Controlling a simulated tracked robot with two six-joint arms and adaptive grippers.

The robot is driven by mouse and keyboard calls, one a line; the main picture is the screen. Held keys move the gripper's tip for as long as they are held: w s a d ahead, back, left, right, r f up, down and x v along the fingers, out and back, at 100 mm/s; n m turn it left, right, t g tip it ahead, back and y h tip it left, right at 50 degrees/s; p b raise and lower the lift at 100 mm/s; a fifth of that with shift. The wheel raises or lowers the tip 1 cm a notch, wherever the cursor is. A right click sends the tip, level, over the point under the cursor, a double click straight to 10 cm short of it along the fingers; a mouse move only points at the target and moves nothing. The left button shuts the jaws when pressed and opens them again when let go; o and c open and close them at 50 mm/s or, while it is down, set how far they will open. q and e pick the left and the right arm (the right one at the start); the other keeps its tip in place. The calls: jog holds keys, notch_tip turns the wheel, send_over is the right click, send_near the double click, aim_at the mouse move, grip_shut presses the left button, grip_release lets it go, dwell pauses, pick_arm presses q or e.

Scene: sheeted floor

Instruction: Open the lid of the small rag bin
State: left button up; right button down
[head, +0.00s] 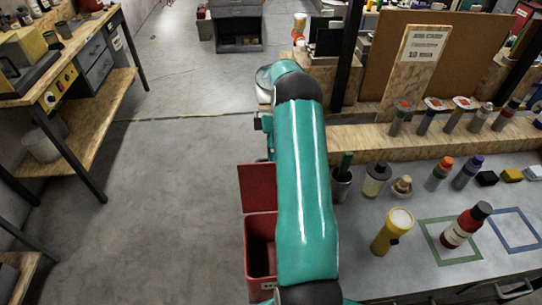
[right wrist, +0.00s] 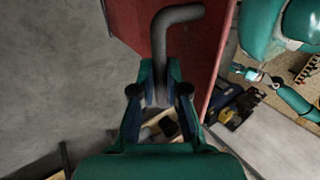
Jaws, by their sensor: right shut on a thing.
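The small red rag bin (head: 261,235) stands on the floor left of the workbench, partly hidden by my right arm. Its red lid (head: 257,188) is raised at the bin's far side, and the dark inside shows. In the right wrist view, my right gripper (right wrist: 158,92) is shut on the dark bent handle (right wrist: 162,50), beside the red lid panel (right wrist: 190,32). In the head view my arm hides most of this gripper. My left gripper is not in view.
A wooden-topped bench (head: 90,40) stands at the left. The grey floor between is clear.

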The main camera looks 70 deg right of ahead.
jog(key=c, duration=1.2)
grip_release()
jog(key=shift+w+f, duration=0.1)
jog(key=shift+v, duration=3.7)
